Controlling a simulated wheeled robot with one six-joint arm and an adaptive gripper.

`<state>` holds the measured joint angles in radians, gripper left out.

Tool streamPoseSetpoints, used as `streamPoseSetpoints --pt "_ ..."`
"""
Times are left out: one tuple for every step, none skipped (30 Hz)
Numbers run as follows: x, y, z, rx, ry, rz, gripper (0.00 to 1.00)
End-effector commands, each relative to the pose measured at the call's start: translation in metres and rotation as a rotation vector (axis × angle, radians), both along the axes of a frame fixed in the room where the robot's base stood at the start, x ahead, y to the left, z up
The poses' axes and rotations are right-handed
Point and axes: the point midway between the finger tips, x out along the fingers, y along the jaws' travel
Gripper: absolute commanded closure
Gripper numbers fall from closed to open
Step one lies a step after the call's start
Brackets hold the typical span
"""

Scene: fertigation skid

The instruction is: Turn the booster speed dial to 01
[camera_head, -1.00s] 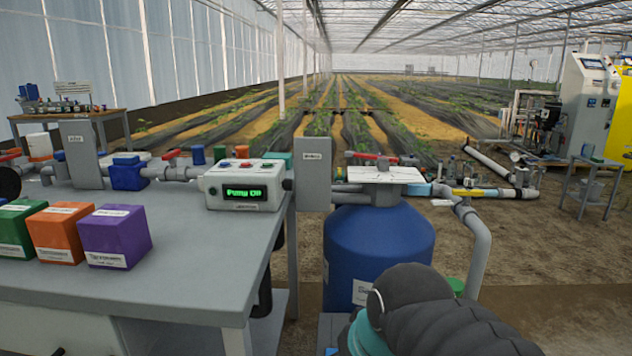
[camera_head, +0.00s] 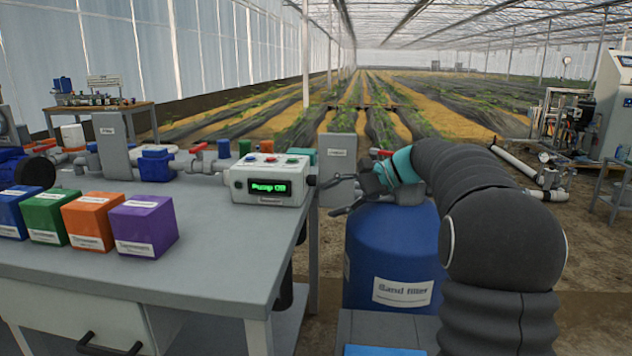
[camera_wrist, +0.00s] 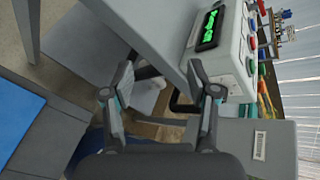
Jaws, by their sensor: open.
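The white control box (camera_head: 268,180) stands on the grey bench. Its black display (camera_head: 270,188) shows green text that starts with "Pump"; the last characters are not clearly readable. A small dark knob (camera_head: 312,180) sits on the box's right side; it looks like the dial, but I cannot read a label. My gripper (camera_head: 336,196) is open and empty, just right of the knob and apart from it, pointing left. In the wrist view, my open gripper (camera_wrist: 160,74) is near the box (camera_wrist: 232,55) and its display (camera_wrist: 210,27). I cannot make out the knob there.
The grey bench (camera_head: 200,270) holds several coloured boxes, such as the purple one (camera_head: 145,226). A grey upright panel (camera_head: 338,150) stands just behind my gripper. The blue sand filter tank (camera_head: 395,250) is below my arm. Coloured buttons (camera_head: 275,160) are on the box's top.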

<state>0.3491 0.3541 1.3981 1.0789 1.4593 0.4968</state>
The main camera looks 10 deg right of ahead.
Motion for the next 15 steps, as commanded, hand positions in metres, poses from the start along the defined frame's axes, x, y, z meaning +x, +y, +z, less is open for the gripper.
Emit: streamPoseSetpoints --pt "0.018 -0.013 -0.003 0.058 0.015 -0.016 0.41" --pt "0.027 -0.019 -0.003 0.095 0.021 -0.022 0.41" --pt "0.038 -0.028 -0.003 0.143 0.028 -0.031 0.41" --pt "0.046 -0.035 -0.003 0.179 0.032 -0.036 0.41" --pt "0.054 -0.042 -0.004 0.215 0.037 -0.042 0.41" --pt "0.064 -0.052 -0.005 0.261 0.041 -0.048 0.41" --pt "0.07 -0.059 -0.006 0.295 0.045 -0.05 0.41" --pt "0.076 -0.067 -0.007 0.327 0.047 -0.053 0.41" --pt "0.083 -0.076 -0.008 0.367 0.05 -0.056 0.41" --pt "0.088 -0.083 -0.01 0.395 0.051 -0.057 0.41" --pt "0.092 -0.089 -0.011 0.42 0.051 -0.058 0.41" --pt "0.096 -0.097 -0.013 0.451 0.053 -0.058 0.41" --pt "0.099 -0.102 -0.013 0.471 0.051 -0.058 0.41" --pt "0.101 -0.107 -0.015 0.489 0.052 -0.058 0.41" --pt "0.103 -0.112 -0.016 0.509 0.052 -0.056 0.41"
